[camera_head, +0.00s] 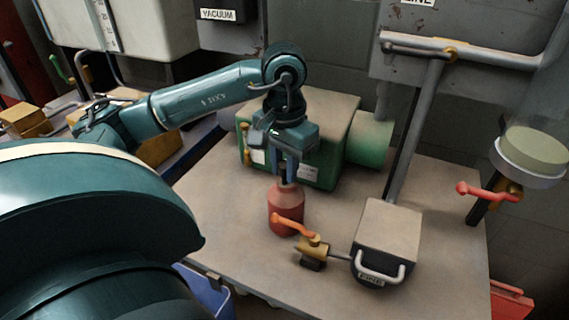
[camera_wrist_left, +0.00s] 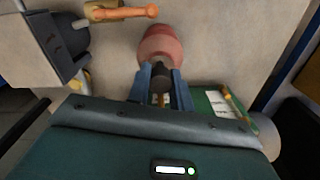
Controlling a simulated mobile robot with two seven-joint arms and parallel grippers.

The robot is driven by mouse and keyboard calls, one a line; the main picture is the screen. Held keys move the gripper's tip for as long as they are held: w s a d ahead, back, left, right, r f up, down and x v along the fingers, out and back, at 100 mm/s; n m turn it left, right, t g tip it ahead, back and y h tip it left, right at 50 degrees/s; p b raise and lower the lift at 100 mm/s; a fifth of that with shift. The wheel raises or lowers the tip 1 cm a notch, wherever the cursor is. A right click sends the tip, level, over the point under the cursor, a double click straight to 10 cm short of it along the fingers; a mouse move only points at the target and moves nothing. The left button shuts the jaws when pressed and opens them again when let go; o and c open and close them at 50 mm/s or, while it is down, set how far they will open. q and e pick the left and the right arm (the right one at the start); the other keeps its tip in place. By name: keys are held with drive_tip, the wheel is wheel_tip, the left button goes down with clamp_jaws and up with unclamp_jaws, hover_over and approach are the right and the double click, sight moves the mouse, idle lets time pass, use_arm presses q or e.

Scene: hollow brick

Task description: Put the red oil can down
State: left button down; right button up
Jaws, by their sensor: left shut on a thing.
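The red oil can (camera_head: 286,207) is upright at the table top (camera_head: 225,205), in front of the green machine (camera_head: 325,155). I cannot tell whether its base touches the surface. My left gripper (camera_head: 287,178) comes from above and is shut on the can's dark neck. In the left wrist view the red oil can (camera_wrist_left: 160,45) shows beyond the two blue fingers of my left gripper (camera_wrist_left: 160,80), which close around the neck. My right gripper is not in view.
A brass valve with an orange handle (camera_head: 293,226) stands close to the can's right front. A boxy grey unit (camera_head: 388,233) is farther right. A red-handled valve (camera_head: 486,193) is at the far right. The table left of the can is clear.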

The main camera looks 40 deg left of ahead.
use_arm(q)
drive_tip(key=shift+f, duration=0.2)
drive_tip(key=c, duration=1.3)
unclamp_jaws()
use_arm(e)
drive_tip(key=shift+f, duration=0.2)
use_arm(q)
drive_tip(key=shift+o, duration=0.2)
drive_tip(key=shift+r, duration=0.1)
drive_tip(key=shift+r, duration=0.4)
wheel_tip(320, 180, up, 12)
drive_tip(key=p, duration=0.3)
drive_tip(key=shift+f, duration=0.25)
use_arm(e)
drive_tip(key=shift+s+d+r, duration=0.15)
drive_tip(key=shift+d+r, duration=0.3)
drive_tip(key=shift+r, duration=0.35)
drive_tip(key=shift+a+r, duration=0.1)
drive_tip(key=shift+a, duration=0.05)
